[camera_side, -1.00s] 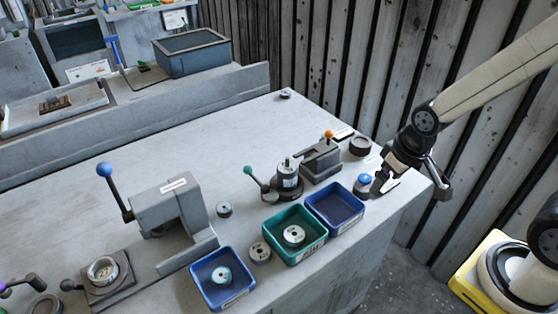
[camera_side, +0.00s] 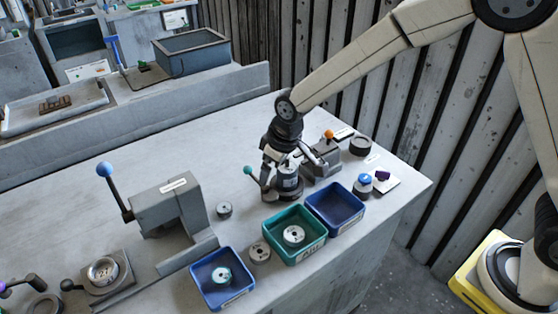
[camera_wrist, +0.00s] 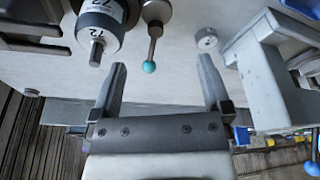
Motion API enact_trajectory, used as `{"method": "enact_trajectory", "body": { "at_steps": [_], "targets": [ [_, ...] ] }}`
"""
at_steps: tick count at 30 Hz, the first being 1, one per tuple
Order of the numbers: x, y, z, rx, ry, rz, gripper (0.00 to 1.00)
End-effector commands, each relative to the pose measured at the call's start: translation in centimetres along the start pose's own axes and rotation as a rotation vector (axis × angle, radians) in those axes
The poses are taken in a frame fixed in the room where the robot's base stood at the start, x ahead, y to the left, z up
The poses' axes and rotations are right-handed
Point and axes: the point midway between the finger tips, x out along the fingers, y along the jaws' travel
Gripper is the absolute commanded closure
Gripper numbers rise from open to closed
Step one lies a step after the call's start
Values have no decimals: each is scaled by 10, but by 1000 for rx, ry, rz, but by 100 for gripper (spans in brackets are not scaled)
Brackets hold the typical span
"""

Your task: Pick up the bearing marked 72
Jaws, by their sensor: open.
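I cannot read a 72 on any loose bearing. In the wrist view, a dark cylinder with a shaft (camera_wrist: 100,22) bears labels reading 72; it looks like the upright one on the stand in the side view (camera_side: 289,184). A small round bearing (camera_wrist: 207,40) lies on the bench to the right, probably the loose bearing left of the green bin (camera_side: 224,209). My gripper (camera_wrist: 162,61) is open and empty, close to the stand in the side view (camera_side: 288,166).
A lever with a teal knob (camera_wrist: 149,67) stands beside the 72 cylinder. A grey press (camera_side: 170,205) with a blue-knobbed lever is at left. A second blue bin (camera_side: 352,219) and a block with an orange knob (camera_side: 328,134) are at right.

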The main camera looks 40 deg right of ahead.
Motion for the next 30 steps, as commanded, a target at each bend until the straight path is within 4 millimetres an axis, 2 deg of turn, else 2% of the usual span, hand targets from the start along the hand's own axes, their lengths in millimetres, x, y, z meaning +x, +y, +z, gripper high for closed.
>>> {"method": "enact_trajectory", "body": {
  "at_steps": [1, 6, 12, 22, 30],
  "targets": [
    [9, -11, -11, -29, -1, -8, 1],
    [30, -44, -41, -107, 6, -29, 1],
    [45, -69, -59, -163, 11, -44, 1],
    [51, -74, -62, -172, 11, -47, 1],
    [69, -74, -62, -172, 11, -47, 1]
  ]
}}
